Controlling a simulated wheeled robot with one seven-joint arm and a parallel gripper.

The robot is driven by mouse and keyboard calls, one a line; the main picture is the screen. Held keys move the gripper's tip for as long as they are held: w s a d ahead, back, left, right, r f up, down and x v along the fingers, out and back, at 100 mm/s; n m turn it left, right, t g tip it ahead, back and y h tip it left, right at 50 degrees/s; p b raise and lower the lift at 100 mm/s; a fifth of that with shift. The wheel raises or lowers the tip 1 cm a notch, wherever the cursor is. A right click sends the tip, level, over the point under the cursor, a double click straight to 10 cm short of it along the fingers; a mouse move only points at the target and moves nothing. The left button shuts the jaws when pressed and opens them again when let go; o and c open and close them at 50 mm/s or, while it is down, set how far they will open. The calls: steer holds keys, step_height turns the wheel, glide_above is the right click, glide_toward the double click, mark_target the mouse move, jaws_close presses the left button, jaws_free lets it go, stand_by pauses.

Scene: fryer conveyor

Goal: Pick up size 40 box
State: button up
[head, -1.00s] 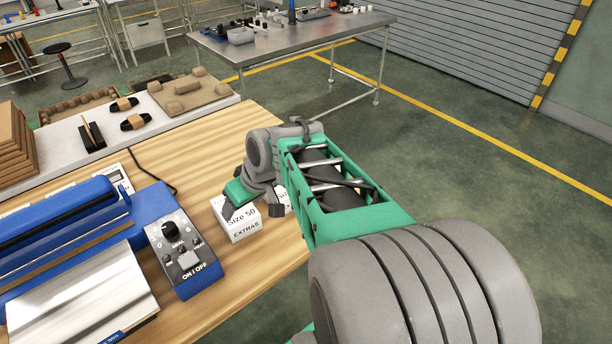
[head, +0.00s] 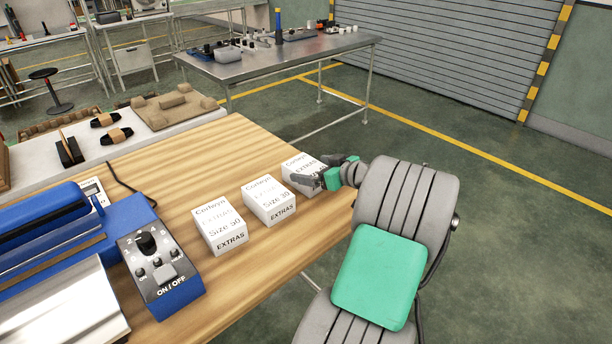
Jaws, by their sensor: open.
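Three white boxes stand in a slanting row on the wooden table. The left box (head: 220,231) has a size number that looks like 50. The middle box (head: 268,204) has a size number too blurred to be sure of. The right box (head: 297,167) is partly hidden by my gripper, and its size cannot be read. My gripper (head: 309,180) is open, with its fingers at the right box's near right side. I cannot tell whether they touch it or straddle it. No box can be surely told as size 40.
A blue sealing machine with a control panel (head: 156,265) stands left of the boxes on the wooden table (head: 185,165). Behind it, a pale conveyor holds brown pads (head: 176,106). A metal table (head: 290,60) stands farther back. Open floor lies to the right.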

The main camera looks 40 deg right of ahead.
mark_target(310, 169)
steer(key=x, duration=0.3)
steer(key=shift+w+f, duration=0.2)
steer(key=shift+f, duration=0.05)
steer(key=c, duration=1.5)
